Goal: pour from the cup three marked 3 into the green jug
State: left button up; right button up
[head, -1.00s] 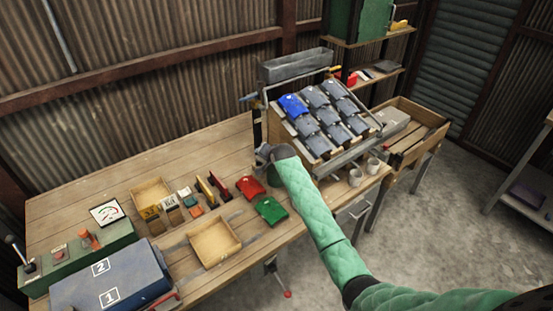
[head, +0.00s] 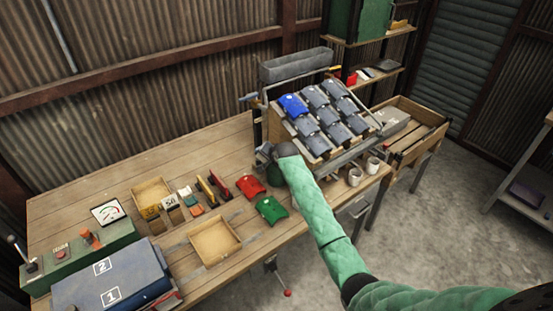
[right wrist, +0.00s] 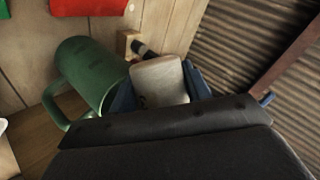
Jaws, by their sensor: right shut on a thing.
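My right gripper (right wrist: 158,88), at the end of the green-sleeved arm, is shut on a pale cup (right wrist: 160,78). The cup appears tilted in the right wrist view, and the mark on it is too small to read. The green jug (right wrist: 82,72) stands upright on the bench just left of the cup in that view, with its handle toward the lower left. The cup is close beside the jug's rim; I cannot tell whether it is over the opening. In the head view my right gripper (head: 264,153) is above the bench, and the jug is mostly hidden. My left gripper is not in view.
Two white cups (head: 355,177) stand at the bench's right front edge. A rack of grey and blue pieces (head: 318,120) is behind my right arm. Red (head: 250,186) and green (head: 271,209) pieces and an empty wooden tray (head: 214,240) lie to the left.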

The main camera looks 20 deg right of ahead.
jog(key=shift+y, duration=0.3)
jog(key=shift+m+y+p, duration=0.3)
jog(key=shift+m+p, duration=0.05)
jog(key=shift+m, duration=0.05)
jog(key=shift+f+g, duration=0.1)
jog(key=shift+g, duration=0.2)
jog(key=shift+m+y, duration=0.3)
jog(key=shift+d+f+y, duration=0.1)
jog(key=shift+y, duration=0.2)
dwell(0.4)
jog(key=shift+w+d+f+m+y, duration=0.1)
jog(key=shift+m+y, duration=0.3)
jog(key=shift+m, duration=0.1)
jog(key=shift+g, duration=0.3)
